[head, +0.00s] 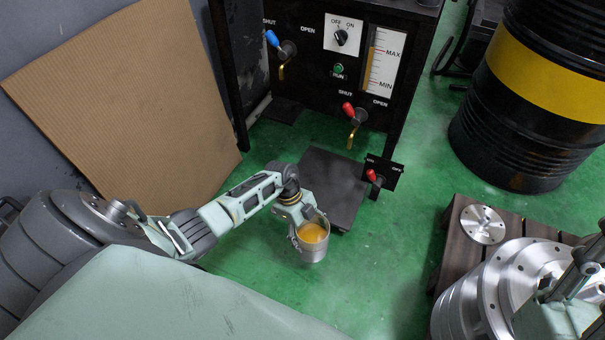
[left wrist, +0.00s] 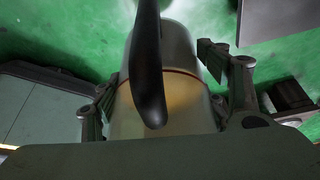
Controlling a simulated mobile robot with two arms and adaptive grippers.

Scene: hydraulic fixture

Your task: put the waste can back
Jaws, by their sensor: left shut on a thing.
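A dark flat plate (head: 334,180) lies on the floor just beyond the can, under the hydraulic panel.
A black and yellow drum (head: 535,90) stands at right. A low table (head: 455,245) with metal discs is at lower right. Cardboard (head: 130,95) leans at left.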

